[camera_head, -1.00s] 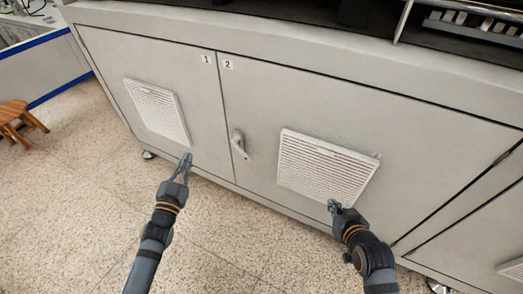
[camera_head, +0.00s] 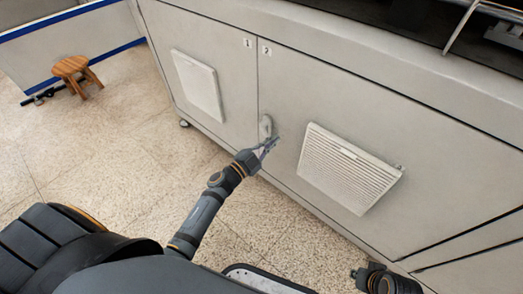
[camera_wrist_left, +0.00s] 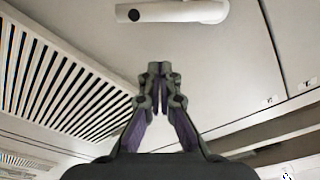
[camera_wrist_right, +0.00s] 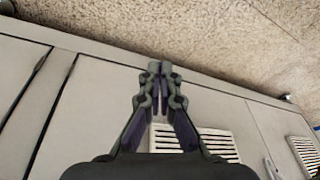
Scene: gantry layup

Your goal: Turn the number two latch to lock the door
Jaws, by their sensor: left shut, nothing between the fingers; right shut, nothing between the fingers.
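The number two door (camera_head: 300,98) is a grey cabinet panel, closed flush, with a small "2" label (camera_head: 266,50) at its upper left corner. Its latch (camera_head: 265,128) is a light grey handle near the door's left edge; in the left wrist view the latch (camera_wrist_left: 180,11) lies across the top of the picture. My left gripper (camera_head: 271,143) is shut and empty, just below and in front of the latch, seemingly apart from it. In the left wrist view its fingertips (camera_wrist_left: 160,68) meet below the latch. My right gripper (camera_wrist_right: 160,67) is shut and empty, low at the right, away from the latch.
The number one door (camera_head: 222,80) is closed on the left. A louvred vent (camera_head: 345,170) sticks out of the door right of the latch. A wooden stool (camera_head: 72,68) stands far left. The speckled floor (camera_head: 130,150) in front is clear.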

